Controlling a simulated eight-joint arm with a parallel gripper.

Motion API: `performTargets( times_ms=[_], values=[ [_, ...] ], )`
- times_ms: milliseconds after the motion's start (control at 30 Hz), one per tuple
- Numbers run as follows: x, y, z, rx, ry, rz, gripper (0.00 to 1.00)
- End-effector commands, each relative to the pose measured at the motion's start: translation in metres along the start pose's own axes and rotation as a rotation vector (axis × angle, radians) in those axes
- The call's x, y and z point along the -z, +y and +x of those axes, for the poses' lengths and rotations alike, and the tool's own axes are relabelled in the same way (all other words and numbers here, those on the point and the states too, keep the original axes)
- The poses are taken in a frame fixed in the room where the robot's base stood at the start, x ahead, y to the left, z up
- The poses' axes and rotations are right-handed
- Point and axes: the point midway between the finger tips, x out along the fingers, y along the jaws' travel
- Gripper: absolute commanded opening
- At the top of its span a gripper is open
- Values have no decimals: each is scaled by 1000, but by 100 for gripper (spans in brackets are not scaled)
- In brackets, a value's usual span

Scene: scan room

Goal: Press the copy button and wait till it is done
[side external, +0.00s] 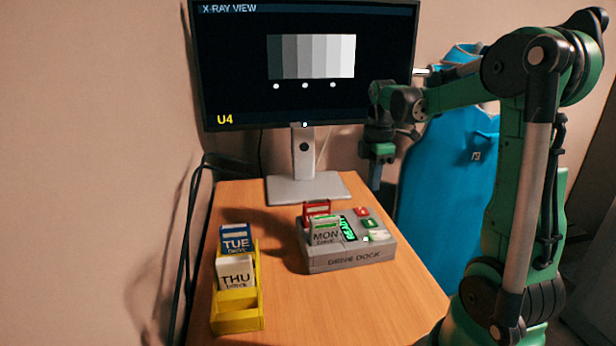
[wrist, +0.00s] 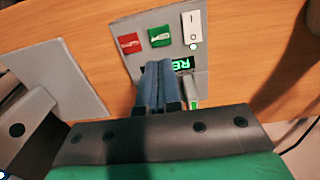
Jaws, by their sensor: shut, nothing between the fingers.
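The grey drive dock (side external: 345,260) stands on the desk. A grey drive marked MON (side external: 325,233) and a red drive (side external: 317,208) stand upright in it. A red button (side external: 362,211) and a green button (side external: 370,223) are on its top; their labels are too small to read, so I cannot tell which is copy. The green display (side external: 347,229) is lit, its text partly hidden. My gripper (side external: 377,182) is shut and empty, raised above and behind the dock. In the wrist view its fingertips (wrist: 156,68) appear just below the green button (wrist: 160,37), apart from it.
A white rocker switch (wrist: 193,28) sits beside the green button. A yellow rack (side external: 238,312) holds a blue TUE drive (side external: 235,239) and a white THU drive (side external: 236,273). The monitor (side external: 300,108) shows "X-RAY VIEW", grey bars and "U4". Bare desk lies between rack and dock.

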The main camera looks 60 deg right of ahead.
Motion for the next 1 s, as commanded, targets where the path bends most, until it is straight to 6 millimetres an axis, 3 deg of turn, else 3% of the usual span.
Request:
performTargets(
  times_ms=[200, 400, 1000],
  values=[
    [0, 0, 41, 0, 0, 0, 0],
    [0, 0, 67, -1, 0, 0, 0],
    [0, 0, 81, -1, 0, 0, 0]
  ],
)
